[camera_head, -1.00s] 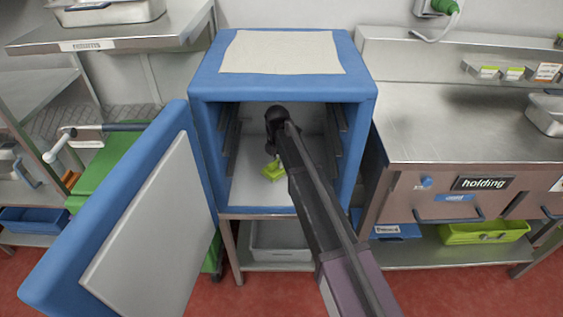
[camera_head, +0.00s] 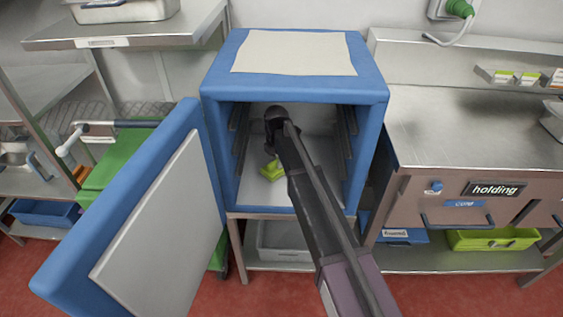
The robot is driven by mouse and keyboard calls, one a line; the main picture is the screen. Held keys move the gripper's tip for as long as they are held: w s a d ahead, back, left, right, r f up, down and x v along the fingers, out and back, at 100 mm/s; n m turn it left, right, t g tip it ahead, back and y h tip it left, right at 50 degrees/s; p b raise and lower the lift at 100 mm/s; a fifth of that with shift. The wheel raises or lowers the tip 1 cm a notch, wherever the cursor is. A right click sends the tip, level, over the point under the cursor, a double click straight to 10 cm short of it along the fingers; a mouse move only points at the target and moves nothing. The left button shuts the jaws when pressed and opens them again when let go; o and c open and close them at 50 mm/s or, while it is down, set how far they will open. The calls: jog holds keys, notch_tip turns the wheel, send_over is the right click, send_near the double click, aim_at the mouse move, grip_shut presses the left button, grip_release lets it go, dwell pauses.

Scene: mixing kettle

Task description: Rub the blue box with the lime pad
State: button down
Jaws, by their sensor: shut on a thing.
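The blue box (camera_head: 290,93) stands on a metal stand in the middle, with its door (camera_head: 150,215) swung open to the left. Its inside is pale, with dark rails on both side walls. My arm reaches in through the open front. The lime pad (camera_head: 271,171) is inside, low down by the box floor (camera_head: 262,192). My gripper (camera_head: 272,158) is shut on the pad, mostly hidden behind my own arm. I cannot tell whether the pad touches the floor.
A steel counter marked "holding" (camera_head: 493,189) stands close on the right, with a lime tray (camera_head: 492,239) below. A green cart (camera_head: 115,160) is behind the open door. A grey bin (camera_head: 283,241) sits under the box. A pale cloth (camera_head: 295,53) covers the box top.

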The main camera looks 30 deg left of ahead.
jog(key=shift+s+a+f, duration=0.1)
jog(key=shift+f, duration=0.05)
dwell(0.3)
dwell(0.4)
jog(key=shift+w+d, duration=0.2)
jog(key=shift+d, duration=0.3)
jog(key=shift+w+d, duration=0.7)
jog(key=shift+d, duration=0.35)
jog(key=shift+w+d, duration=0.45)
jog(key=shift+d, duration=0.4)
jog(key=shift+w+d, duration=0.45)
jog(key=shift+d, duration=0.35)
jog(key=shift+w+d, duration=0.5)
jog(key=shift+d, duration=0.25)
jog(key=shift+w+d, duration=0.45)
jog(key=shift+d, duration=0.3)
